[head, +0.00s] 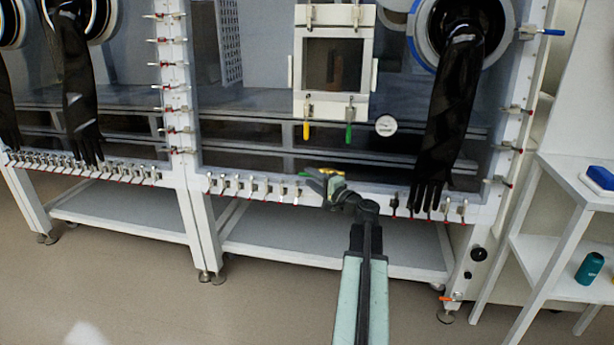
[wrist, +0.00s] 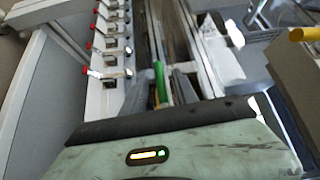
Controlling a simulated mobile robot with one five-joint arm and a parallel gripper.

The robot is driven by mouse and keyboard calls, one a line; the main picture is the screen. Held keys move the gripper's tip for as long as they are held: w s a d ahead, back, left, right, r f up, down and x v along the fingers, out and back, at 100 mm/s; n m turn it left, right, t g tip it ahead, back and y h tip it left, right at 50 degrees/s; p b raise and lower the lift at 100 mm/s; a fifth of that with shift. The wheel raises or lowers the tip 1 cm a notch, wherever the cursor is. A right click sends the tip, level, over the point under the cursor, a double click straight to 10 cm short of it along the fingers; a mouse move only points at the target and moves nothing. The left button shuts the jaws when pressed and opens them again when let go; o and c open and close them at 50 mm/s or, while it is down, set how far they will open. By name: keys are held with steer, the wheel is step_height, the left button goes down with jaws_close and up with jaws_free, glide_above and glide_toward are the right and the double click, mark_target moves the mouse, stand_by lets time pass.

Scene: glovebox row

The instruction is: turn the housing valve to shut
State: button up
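A small green lever (head: 305,174) shows at the bottom frame of the middle glovebox, just left of my gripper (head: 322,182). In the wrist view the green lever (wrist: 160,80) stands between the two grey fingers of my gripper (wrist: 160,88). A gap shows on each side of it, so the fingers look open around it and not clamped. Above, a yellow handle (head: 306,130) and a green handle (head: 349,133) hang under the framed white housing (head: 362,103). A yellow handle (wrist: 305,33) also shows at the wrist view's right edge. No label shows which is the housing valve.
Red-tipped clamps (head: 238,186) line the bottom frame; they also show left of my fingers (wrist: 112,48). An orange-handled valve (head: 452,297) sits low on the right leg. A white shelf (head: 560,265) stands far right. The floor (head: 150,290) is clear.

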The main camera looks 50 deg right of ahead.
mark_target(308, 176)
steer(key=shift+w+d, duration=0.1)
steer(key=shift+w, duration=1.45)
steer(key=shift+c, duration=0.3)
jaws_close()
